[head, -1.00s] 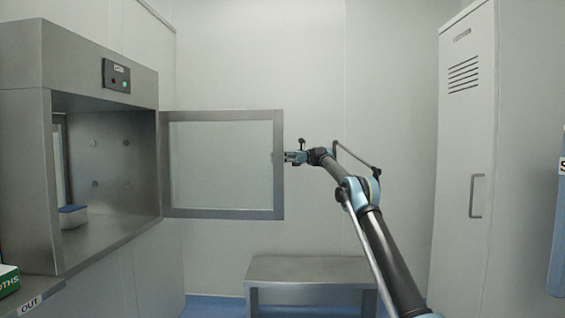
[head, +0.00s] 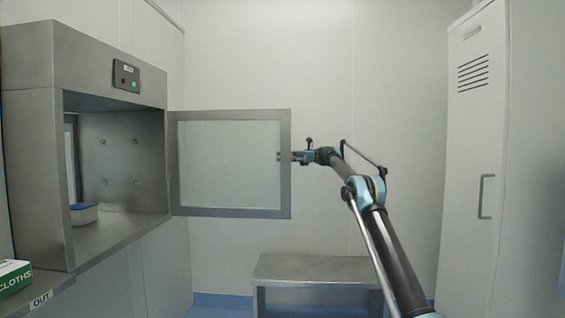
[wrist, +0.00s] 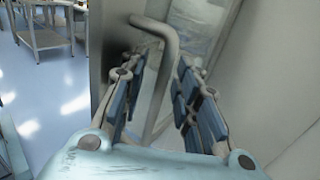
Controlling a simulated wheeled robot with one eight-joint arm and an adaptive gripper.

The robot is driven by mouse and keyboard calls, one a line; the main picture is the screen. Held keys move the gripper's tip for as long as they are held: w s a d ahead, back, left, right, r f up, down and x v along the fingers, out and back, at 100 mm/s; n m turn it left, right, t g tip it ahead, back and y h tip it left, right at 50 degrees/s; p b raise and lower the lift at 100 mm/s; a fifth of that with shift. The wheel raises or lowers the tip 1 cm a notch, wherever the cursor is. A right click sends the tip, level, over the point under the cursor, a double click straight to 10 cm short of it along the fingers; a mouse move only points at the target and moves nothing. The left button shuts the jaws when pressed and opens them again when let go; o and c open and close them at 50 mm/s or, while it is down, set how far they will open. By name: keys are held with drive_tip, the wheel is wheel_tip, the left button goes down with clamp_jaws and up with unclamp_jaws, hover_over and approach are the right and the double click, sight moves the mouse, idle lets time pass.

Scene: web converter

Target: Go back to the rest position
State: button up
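My arm reaches up and left to the open glazed hatch door (head: 285,195). My gripper (head: 296,157) is at the door's right edge, about half way up. In the wrist view, my gripper (wrist: 158,75) has its two blue-padded fingers apart. A bent metal door handle (wrist: 168,45) runs between them, with a visible gap to the right finger. I cannot tell whether the left finger touches it.
The steel hatch (head: 35,150) at left is open and holds a blue-lidded white box (head: 84,214). A ledge at lower left carries a green box of cloths (head: 14,277). A steel bench (head: 318,268) stands below the door. A tall locker (head: 470,170) is at right.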

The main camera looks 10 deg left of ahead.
drive_tip(key=w+d+f+m+t+h, duration=0.1)
drive_tip(key=w+d+f+m+t, duration=0.15)
drive_tip(key=d+t, duration=1)
drive_tip(key=s+d+f+n+h, duration=0.25)
drive_tip(key=s+d, duration=0.35)
drive_tip(key=s, duration=0.4)
drive_tip(key=s+d+f+n+h, duration=0.1)
drive_tip(key=s+d+f+h, duration=0.15)
drive_tip(key=s+d, duration=0.65)
drive_tip(key=s+d+f+n+h, duration=0.15)
drive_tip(key=s+d+f, duration=0.25)
drive_tip(key=s, duration=0.8)
drive_tip(key=s+d+f+n+h, duration=0.2)
drive_tip(key=s+d+f, duration=0.3)
drive_tip(key=s+f, duration=0.4)
drive_tip(key=s+d+f+n+t+h, duration=0.1)
drive_tip(key=s+d+f, duration=0.4)
drive_tip(key=s+f, duration=0.5)
drive_tip(key=s+d+f+n+h, duration=0.3)
drive_tip(key=s+d+f+n, duration=0.1)
drive_tip(key=s+f, duration=0.5)
drive_tip(key=shift+s+d+f+t, duration=0.3)
drive_tip(key=shift+d+f+t, duration=0.05)
drive_tip(key=shift+d+f, duration=0.35)
drive_tip(key=shift+a, duration=0.1)
